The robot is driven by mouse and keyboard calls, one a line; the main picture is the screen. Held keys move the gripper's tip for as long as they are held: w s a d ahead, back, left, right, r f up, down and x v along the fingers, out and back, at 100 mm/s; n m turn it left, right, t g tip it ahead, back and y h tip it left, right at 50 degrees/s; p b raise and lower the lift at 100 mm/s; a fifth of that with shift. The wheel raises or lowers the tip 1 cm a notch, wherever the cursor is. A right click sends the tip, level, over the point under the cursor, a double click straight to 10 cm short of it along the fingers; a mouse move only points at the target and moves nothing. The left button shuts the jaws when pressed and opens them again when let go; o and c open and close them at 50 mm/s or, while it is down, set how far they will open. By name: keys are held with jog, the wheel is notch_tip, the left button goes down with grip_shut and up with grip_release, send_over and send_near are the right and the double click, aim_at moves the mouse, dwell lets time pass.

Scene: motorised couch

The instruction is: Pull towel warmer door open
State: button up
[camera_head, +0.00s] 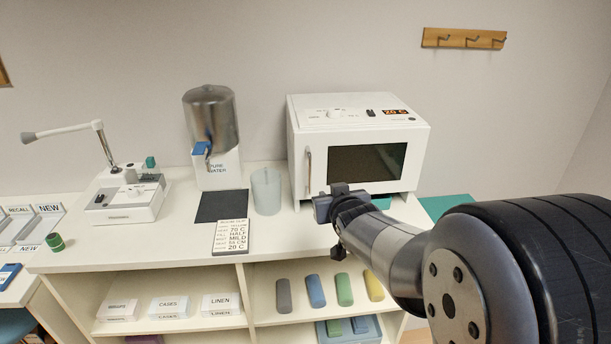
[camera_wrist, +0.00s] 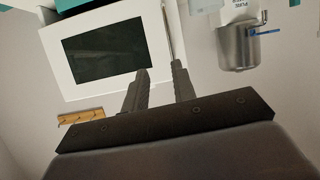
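The white towel warmer (camera_head: 357,118) stands on the counter with its dark-windowed door (camera_head: 367,162) shut. A thin vertical metal handle (camera_head: 308,172) runs along the door's left edge. In the wrist view the door (camera_wrist: 75,80) appears turned over, with the handle (camera_wrist: 168,35) ahead of my fingers. My gripper (camera_head: 328,203) is in front of the door's lower left part, right of the handle. In the wrist view my gripper (camera_wrist: 160,68) has its two fingers apart and nothing visible held. The handle's end lies near the right fingertip; contact cannot be told.
A metal water dispenser (camera_head: 211,120), a clear cup (camera_head: 266,190), a dark mat (camera_head: 222,206) and a text card (camera_head: 231,237) lie left of the warmer. A white lamp device (camera_head: 125,198) is farther left. Shelves below hold rolled towels (camera_head: 315,290). A hook rail (camera_head: 464,39) is on the wall.

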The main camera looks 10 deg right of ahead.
aim_at(310, 167)
jog(key=w+f+t+y, duration=0.1)
jog(key=w, duration=0.5)
jog(key=w+f+t+y, duration=0.1)
jog(key=w+t, duration=0.1)
jog(key=w, duration=0.5)
jog(key=w+f+n+t, duration=0.1)
jog(key=w, duration=0.6)
jog(key=shift+a+f+y, duration=0.15)
jog(key=shift+f+y, duration=0.2)
jog(key=shift+y, duration=0.05)
grip_shut()
